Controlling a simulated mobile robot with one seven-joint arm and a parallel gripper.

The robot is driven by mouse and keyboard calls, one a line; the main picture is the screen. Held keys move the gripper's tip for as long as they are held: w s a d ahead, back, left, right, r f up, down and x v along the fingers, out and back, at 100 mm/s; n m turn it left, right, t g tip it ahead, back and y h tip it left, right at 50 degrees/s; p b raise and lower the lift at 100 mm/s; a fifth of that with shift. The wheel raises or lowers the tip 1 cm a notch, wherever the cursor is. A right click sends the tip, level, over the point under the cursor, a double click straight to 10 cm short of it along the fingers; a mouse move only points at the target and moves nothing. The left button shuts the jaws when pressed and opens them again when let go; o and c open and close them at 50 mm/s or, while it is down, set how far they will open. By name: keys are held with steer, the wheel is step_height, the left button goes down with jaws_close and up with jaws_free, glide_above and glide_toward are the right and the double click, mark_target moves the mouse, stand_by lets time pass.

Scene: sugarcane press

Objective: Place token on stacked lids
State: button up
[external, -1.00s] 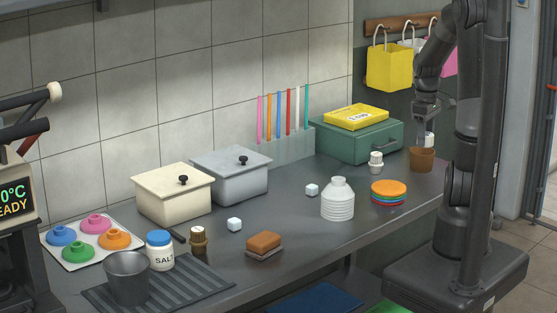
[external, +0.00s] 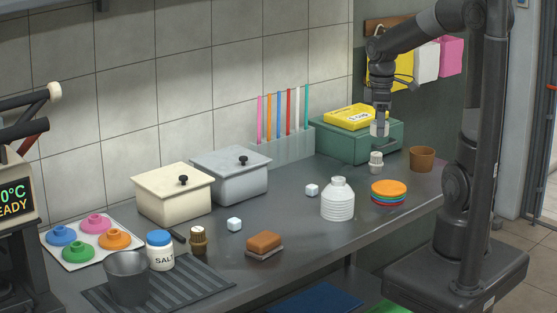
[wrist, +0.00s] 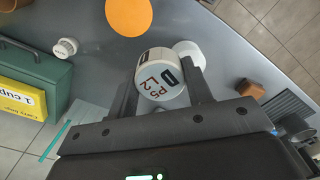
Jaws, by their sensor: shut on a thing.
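My gripper (external: 380,122) is shut on a white round token (wrist: 160,76), which has dark markings reading like "P5 L2" on its face in the wrist view. The stacked lids (external: 389,193) lie on the counter, orange on top with red and teal edges below. They are lower than my gripper and apart from it. The orange top lid also shows at the top of the wrist view (wrist: 129,16).
A small white ribbed piece (external: 376,162) stands below my gripper, near the brown cup (external: 422,159). A white ribbed bottle (external: 338,202) stands left of the lids. The green box (external: 358,145) carries a yellow pack (external: 356,116). The top lid is clear.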

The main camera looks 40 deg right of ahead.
glide_above(339, 179)
step_height(339, 179, down, 7)
steer(key=shift+d+r, duration=0.1)
steer(key=shift+f, duration=2.1)
steer(key=shift+f, duration=0.15)
steer(key=o, duration=1)
